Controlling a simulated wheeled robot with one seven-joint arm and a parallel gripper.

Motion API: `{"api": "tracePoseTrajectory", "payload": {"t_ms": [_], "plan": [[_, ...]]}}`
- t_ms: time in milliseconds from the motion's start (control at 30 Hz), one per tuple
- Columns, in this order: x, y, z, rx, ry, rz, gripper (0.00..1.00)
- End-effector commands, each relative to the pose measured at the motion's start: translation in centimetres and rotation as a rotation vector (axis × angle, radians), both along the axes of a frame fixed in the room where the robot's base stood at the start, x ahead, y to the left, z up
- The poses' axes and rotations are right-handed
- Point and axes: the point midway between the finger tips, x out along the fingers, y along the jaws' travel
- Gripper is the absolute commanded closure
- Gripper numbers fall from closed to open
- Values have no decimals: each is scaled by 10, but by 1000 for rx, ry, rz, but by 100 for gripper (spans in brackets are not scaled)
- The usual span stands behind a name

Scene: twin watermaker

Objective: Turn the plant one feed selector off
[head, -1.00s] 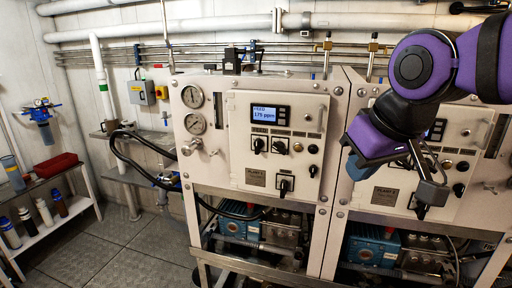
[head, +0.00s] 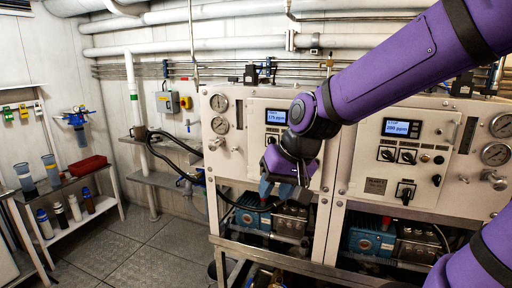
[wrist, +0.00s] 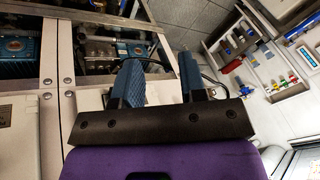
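The left plant panel (head: 249,104) is a white cabinet front with a lit blue display (head: 276,117) and two gauges. My arm and gripper cover most of its lower half. Its black selector knobs are mostly hidden behind my wrist, so I cannot read the feed selector's position. My gripper (head: 278,196) is in front of the panel's lower part, pointing down. In the wrist view its two blue fingers (wrist: 162,84) stand apart with nothing between them. I cannot tell whether it touches the panel.
A similar right panel (head: 375,160) has black knobs and its own display. Blue pumps (head: 371,234) sit in the open frames below. A shelf (head: 82,218) with bottles and a red bin (head: 87,166) stands at left. The floor (head: 150,250) between is clear.

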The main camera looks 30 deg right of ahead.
Motion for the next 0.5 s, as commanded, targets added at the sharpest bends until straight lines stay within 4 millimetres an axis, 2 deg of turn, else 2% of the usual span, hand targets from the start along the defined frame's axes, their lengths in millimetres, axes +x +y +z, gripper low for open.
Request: {"api": "tracePoseTrajectory", "payload": {"t_ms": [200, 500], "plan": [[40, -2, -51, 43, 75, -145, 62], [79, -16, -125, -4, 132, -371, 62]]}}
